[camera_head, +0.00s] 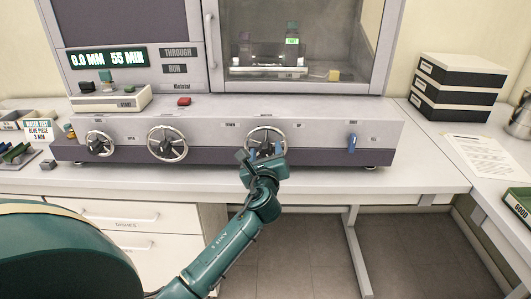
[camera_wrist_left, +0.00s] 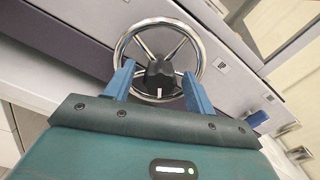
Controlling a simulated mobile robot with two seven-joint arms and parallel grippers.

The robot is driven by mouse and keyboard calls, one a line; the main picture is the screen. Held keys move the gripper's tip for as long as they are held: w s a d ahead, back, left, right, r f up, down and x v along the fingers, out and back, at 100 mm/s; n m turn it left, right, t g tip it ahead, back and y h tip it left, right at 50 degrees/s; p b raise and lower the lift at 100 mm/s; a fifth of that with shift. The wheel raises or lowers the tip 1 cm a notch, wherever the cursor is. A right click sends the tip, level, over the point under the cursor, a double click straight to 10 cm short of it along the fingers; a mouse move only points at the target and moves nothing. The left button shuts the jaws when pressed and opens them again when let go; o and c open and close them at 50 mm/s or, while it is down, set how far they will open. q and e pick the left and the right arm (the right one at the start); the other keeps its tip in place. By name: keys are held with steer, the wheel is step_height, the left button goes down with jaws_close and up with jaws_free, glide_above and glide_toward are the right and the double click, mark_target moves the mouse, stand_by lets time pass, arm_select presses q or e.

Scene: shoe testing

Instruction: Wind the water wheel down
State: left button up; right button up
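A chrome handwheel (camera_head: 266,130) with a dark hub sits on the front of the grey machine, between the labels DOWN and UP. The wheel (camera_wrist_left: 141,27) also fills the upper middle of the left wrist view. My left gripper (camera_head: 264,150) is in front of the lower part of this wheel. Its two blue fingers (camera_wrist_left: 158,80) are apart, with the hub showing between them. The fingers overlap the lower rim in the picture; I cannot tell whether they touch it. My right gripper is in neither view.
Two more handwheels, a middle one (camera_head: 167,144) and a left one (camera_head: 99,143), are on the same panel. A blue lever (camera_head: 352,143) is to the right. A glazed chamber (camera_head: 300,45) stands above. Black-and-white boxes (camera_head: 460,85) and a paper sheet (camera_head: 487,154) lie on the right counter.

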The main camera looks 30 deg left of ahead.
arm_select(q)
steer(key=c, duration=0.9)
steer(key=shift+c, duration=0.2)
